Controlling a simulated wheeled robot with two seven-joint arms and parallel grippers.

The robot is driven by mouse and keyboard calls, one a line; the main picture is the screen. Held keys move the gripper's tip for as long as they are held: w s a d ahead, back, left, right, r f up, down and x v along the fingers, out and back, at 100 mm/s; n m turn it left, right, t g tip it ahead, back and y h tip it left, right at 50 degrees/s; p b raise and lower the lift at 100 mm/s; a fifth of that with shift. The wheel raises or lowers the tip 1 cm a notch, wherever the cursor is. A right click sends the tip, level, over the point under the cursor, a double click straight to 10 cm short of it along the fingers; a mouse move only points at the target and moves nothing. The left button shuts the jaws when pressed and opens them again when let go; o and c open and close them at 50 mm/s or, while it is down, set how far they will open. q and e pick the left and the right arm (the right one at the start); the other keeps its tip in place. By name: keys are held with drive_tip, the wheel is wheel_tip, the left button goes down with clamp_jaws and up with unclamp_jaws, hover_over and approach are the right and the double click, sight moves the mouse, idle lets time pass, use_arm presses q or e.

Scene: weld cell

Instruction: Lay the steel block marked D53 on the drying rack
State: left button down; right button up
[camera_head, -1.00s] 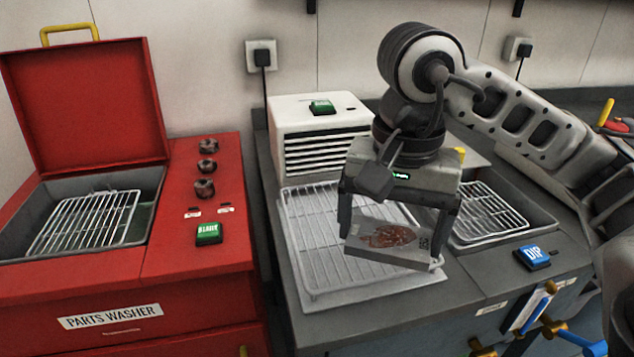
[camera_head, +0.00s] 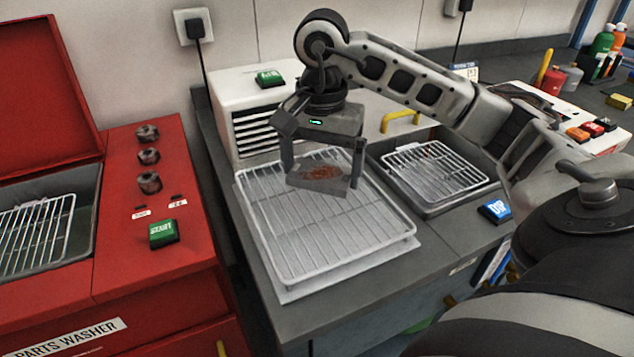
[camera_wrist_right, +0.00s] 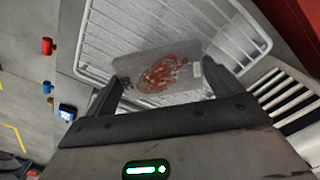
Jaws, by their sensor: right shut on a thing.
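The steel block (camera_head: 318,180) is grey with a rust-brown patch on its top. It also shows in the right wrist view (camera_wrist_right: 160,76), with a small dark mark near one end that I cannot read. My right gripper (camera_head: 322,172) is shut on the block and holds it over the back part of the drying rack (camera_head: 340,248). The rack is a white wire grid on a pale tray on the grey counter, and it lies behind the block in the right wrist view (camera_wrist_right: 205,22). I cannot tell how small the gap under the block is. My left gripper is not in view.
A white louvred unit (camera_head: 240,97) with a green button stands behind the rack. A sunken basin with a wire basket (camera_head: 435,170) and a blue DIP button (camera_head: 495,211) are at right. The red parts washer (camera_head: 150,255) stands open at left. The rack's front is clear.

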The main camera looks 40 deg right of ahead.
sight(317, 197)
drive_tip(key=shift+w+d+f, duration=0.15)
drive_tip(key=shift+w+f, duration=0.45)
drive_tip(key=f, duration=0.3)
drive_tip(key=shift+w+d+f, duration=0.1)
drive_tip(key=shift+w+f, duration=0.1)
drive_tip(key=shift+f, duration=0.1)
